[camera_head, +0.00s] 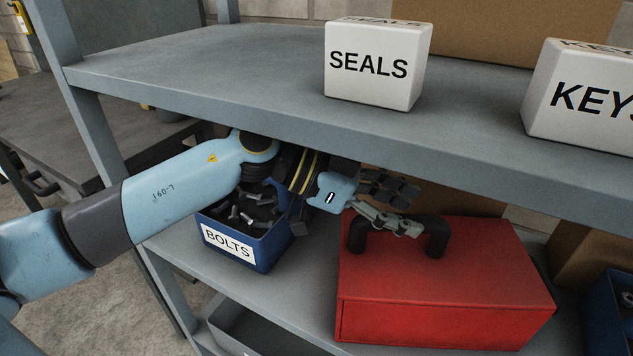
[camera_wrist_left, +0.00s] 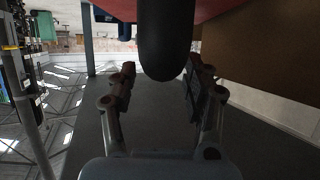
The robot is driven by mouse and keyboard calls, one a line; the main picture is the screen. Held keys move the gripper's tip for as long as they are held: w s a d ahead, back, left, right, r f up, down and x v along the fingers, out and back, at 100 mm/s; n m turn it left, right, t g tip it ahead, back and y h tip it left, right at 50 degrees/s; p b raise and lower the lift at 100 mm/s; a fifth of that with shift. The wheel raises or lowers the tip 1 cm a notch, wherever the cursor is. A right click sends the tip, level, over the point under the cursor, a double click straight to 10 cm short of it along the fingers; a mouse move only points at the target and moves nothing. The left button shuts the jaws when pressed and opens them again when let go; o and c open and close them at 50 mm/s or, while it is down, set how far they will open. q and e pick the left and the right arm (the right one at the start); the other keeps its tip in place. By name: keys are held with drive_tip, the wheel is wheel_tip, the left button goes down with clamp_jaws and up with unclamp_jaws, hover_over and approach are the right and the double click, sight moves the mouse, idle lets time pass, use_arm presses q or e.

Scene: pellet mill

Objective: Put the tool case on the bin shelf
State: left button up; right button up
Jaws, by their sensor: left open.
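The red tool case (camera_head: 440,290) sits on the middle shelf (camera_head: 190,255), beside a blue bin labelled BOLTS (camera_head: 262,245). Its black handle (camera_head: 432,234) stands up on top. My left gripper (camera_head: 404,208) is open at the handle's left part, below the upper shelf board. In the left wrist view, the black handle (camera_wrist_left: 166,45) shows between the two open fingers (camera_wrist_left: 162,88), with a strip of the red case (camera_wrist_left: 218,10) behind it. Whether the fingers touch the handle I cannot tell. My right gripper is not in view.
The upper shelf (camera_head: 250,75) holds white boxes labelled SEALS (camera_head: 375,65) and KEYS (camera_head: 585,105), close above my left arm. Another blue bin (camera_head: 610,310) stands right of the case. A grey tray (camera_head: 265,335) is below. A dark table (camera_head: 40,110) stands left.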

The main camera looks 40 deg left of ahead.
use_arm(q)
drive_tip(key=s+a, duration=0.8)
drive_tip(key=a, duration=0.2)
drive_tip(key=shift+r, duration=0.25)
drive_tip(key=shift+s+a, duration=0.1)
